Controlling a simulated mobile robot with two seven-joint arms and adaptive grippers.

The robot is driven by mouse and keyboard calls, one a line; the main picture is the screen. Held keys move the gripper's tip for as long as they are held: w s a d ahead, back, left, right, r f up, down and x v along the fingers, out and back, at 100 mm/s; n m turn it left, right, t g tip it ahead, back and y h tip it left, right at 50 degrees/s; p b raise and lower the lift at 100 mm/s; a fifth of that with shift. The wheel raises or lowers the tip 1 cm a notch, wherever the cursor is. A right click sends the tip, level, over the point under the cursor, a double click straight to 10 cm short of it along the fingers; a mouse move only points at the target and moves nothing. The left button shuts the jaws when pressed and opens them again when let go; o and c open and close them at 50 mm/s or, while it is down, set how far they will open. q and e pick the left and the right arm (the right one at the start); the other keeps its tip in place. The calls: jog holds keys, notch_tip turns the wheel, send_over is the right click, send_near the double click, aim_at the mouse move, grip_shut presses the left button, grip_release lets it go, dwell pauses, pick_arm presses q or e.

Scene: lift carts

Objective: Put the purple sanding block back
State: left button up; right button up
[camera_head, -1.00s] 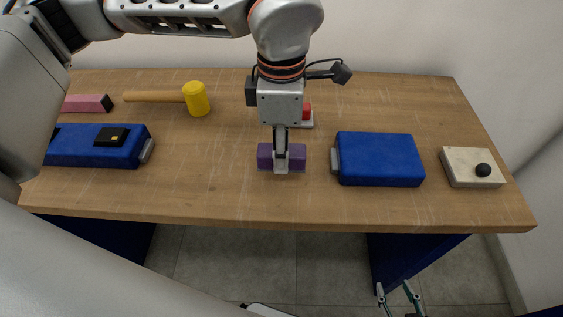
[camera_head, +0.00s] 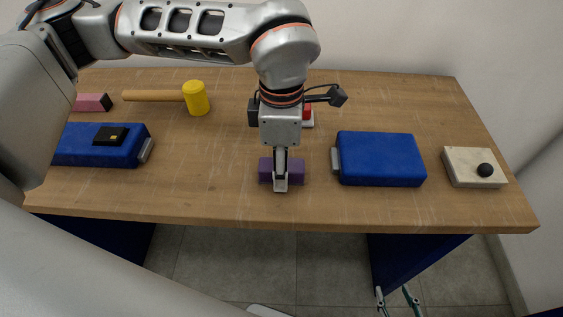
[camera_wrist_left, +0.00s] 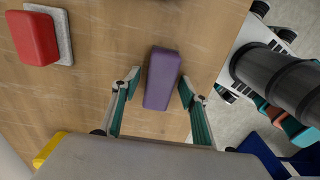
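The purple sanding block (camera_head: 297,172) lies on the wooden table near its front edge, left of the right-hand blue case. My left gripper (camera_head: 280,186) comes down over it from above. In the left wrist view the purple block (camera_wrist_left: 162,80) lies between the fingers of my left gripper (camera_wrist_left: 159,82), with a visible gap on each side. The left gripper is open and holds nothing. My right gripper (camera_head: 393,291) is low in front of the table, open and empty, with its fingertips apart.
A blue case (camera_head: 380,160) stands close right of the block. A beige block with a black knob (camera_head: 484,170) is farther right. Left are another blue case (camera_head: 85,155), a yellow mallet (camera_head: 195,98) and a pink block (camera_head: 90,102).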

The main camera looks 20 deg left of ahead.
pick_arm(q)
jog(key=shift+r, duration=0.1)
notch_tip(320, 180, up, 12)
jog(key=shift+p, duration=0.45)
dwell(0.5)
